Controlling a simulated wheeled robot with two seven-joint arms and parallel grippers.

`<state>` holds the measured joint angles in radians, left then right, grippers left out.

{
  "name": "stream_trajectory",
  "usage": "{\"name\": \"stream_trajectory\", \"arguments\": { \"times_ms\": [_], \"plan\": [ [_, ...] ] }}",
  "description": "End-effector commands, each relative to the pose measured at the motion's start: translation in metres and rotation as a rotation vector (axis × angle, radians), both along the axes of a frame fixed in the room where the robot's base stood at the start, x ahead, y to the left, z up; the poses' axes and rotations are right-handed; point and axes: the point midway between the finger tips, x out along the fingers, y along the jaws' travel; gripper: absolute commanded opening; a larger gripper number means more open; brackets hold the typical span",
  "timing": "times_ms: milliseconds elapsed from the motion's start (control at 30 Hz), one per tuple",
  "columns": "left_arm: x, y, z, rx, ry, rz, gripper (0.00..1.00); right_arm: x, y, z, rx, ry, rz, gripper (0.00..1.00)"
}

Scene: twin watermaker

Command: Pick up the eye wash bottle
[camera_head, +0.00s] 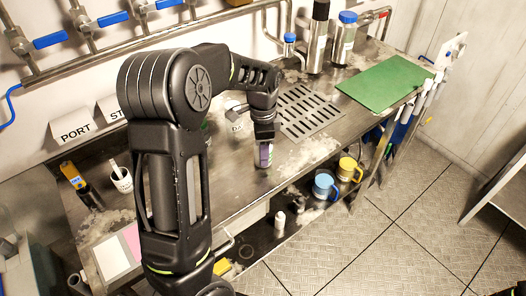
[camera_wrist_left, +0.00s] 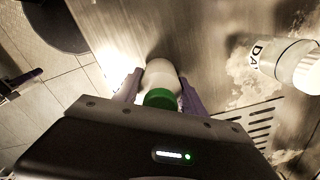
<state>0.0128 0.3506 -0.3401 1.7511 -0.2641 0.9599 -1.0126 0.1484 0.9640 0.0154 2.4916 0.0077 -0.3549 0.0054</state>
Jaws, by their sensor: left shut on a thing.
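The eye wash bottle, a white bottle with a green cap (camera_wrist_left: 160,97), is between the purple fingers of my left gripper in the left wrist view. My left gripper (camera_head: 264,157) is shut on it, over the front part of the steel bench. In the head view the gripper and arm hide most of the bottle. I cannot tell whether its base touches the bench.
A slotted drain (camera_head: 311,111) and green board (camera_head: 385,82) are to the right. Steel and clear bottles (camera_head: 343,40) stand at the back. A mug (camera_head: 121,180) is left. Blue and yellow jugs (camera_head: 325,186) sit below.

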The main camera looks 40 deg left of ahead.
Motion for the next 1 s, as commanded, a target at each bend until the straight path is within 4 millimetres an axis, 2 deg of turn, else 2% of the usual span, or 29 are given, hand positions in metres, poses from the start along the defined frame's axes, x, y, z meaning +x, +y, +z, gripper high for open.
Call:
{"name": "stream_trajectory", "arguments": {
  "times_ms": [33,300,633,767,1000],
  "plan": [
    [0.0,0.0,0.0,0.0,0.0,0.0,0.22,0.0,0.0,0.0,0.0,0.0,0.0,0.0],
    [0.0,0.0,0.0,0.0,0.0,0.0,0.0,0.0,0.0,0.0,0.0,0.0,0.0,0.0],
    [0.001,0.0,0.004,0.0,-0.003,0.0,0.0,0.0,0.0,-0.001,0.0,0.0,0.0,0.0],
    [0.002,0.001,0.018,0.001,-0.006,0.0,0.0,0.0,0.0,-0.004,0.001,-0.001,0.001,0.0],
    [0.001,0.0,0.063,0.001,-0.006,0.0,0.0,0.001,0.001,-0.01,0.002,-0.004,0.001,0.0]
  ]
}}
